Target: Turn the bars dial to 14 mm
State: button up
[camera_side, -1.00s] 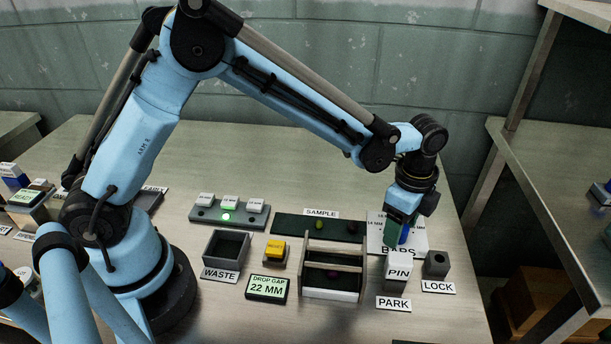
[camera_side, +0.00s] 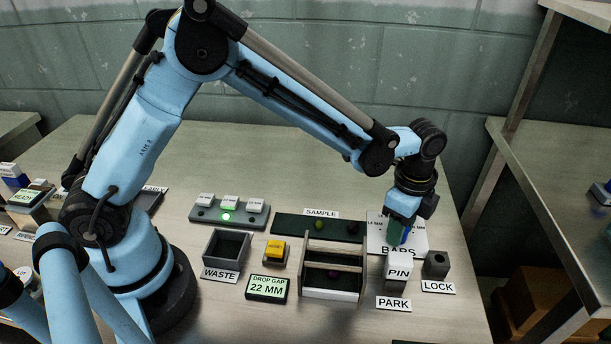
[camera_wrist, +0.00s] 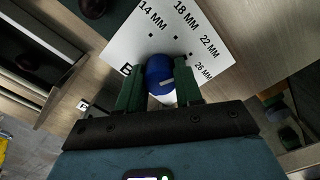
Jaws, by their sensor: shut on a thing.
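The bars dial (camera_wrist: 160,70) is a blue round knob on a white plate (camera_wrist: 128,44). The plate carries marks for 14, 18, 22 and 26 MM. My gripper (camera_wrist: 158,78) has its green fingers on both sides of the dial and is shut on it. A small pale mark shows on the knob's near side; I cannot tell which size it points to. In the side view, my gripper (camera_side: 401,231) is down at the BARS plate (camera_side: 417,241) and mostly hides the dial. The drop gap display (camera_side: 267,289) reads 22 MM.
The roller sizer (camera_side: 335,262) stands left of the dial, with a dark ball inside. The PIN block (camera_side: 397,272) and LOCK block (camera_side: 437,263) stand in front of the plate. Behind the sizer is the SAMPLE strip (camera_side: 285,223). A waste bin (camera_side: 227,247) and yellow button (camera_side: 275,250) are further left.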

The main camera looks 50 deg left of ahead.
jog(key=n, duration=1.2)
jog(key=shift+n, duration=1.9)
jog(key=o, duration=1)
jog(key=shift+o, duration=0.2)
notch_tip(320, 180, up, 12)
